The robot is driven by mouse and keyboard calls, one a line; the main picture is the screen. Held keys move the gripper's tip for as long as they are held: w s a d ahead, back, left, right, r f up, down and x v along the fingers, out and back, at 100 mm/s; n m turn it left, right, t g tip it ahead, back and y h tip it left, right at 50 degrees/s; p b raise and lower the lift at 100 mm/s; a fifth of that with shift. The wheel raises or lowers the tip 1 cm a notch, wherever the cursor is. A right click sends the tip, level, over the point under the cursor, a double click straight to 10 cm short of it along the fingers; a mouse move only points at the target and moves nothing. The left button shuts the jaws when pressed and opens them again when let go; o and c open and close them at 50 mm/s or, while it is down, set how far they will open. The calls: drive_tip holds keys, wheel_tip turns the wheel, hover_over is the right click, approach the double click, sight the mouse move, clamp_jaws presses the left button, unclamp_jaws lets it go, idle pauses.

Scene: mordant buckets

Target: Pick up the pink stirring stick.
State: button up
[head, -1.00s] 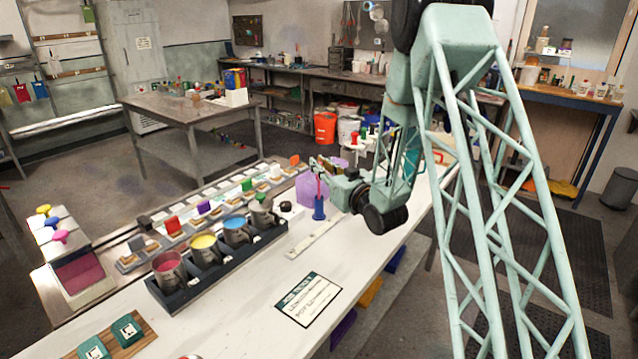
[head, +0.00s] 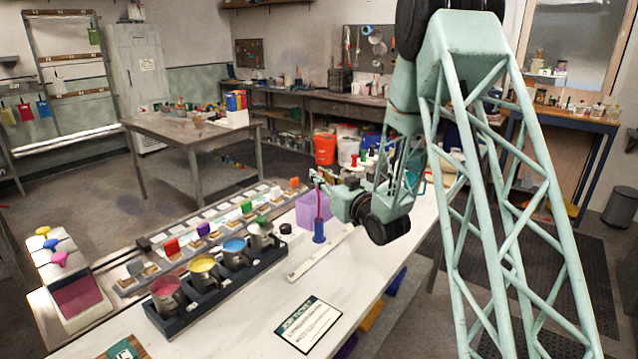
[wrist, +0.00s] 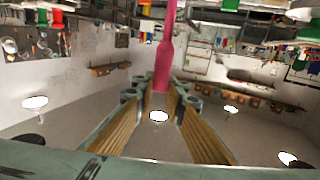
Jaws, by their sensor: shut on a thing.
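The pink stirring stick (head: 318,203) stands upright over the blue holder (head: 319,233) on the white bench. Its lower end meets the holder's top in the head view; I cannot tell whether it is still inside. My gripper (head: 319,180) is shut on the upper part of the stick, reaching in from the right. In the wrist view the stick (wrist: 163,55) rises between the two ribbed fingers, with its thicker part near the fingertips.
A translucent purple container (head: 308,210) stands just behind the holder. A dark rack (head: 222,283) of metal dye buckets lies to the left. A pale ruler-like strip (head: 318,256) and a job ticket (head: 309,324) lie in front on the bench.

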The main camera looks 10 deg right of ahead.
drive_tip(key=shift+r+p, duration=0.3)
drive_tip(key=shift+r, duration=2.75)
drive_tip(key=shift+r, duration=1.55)
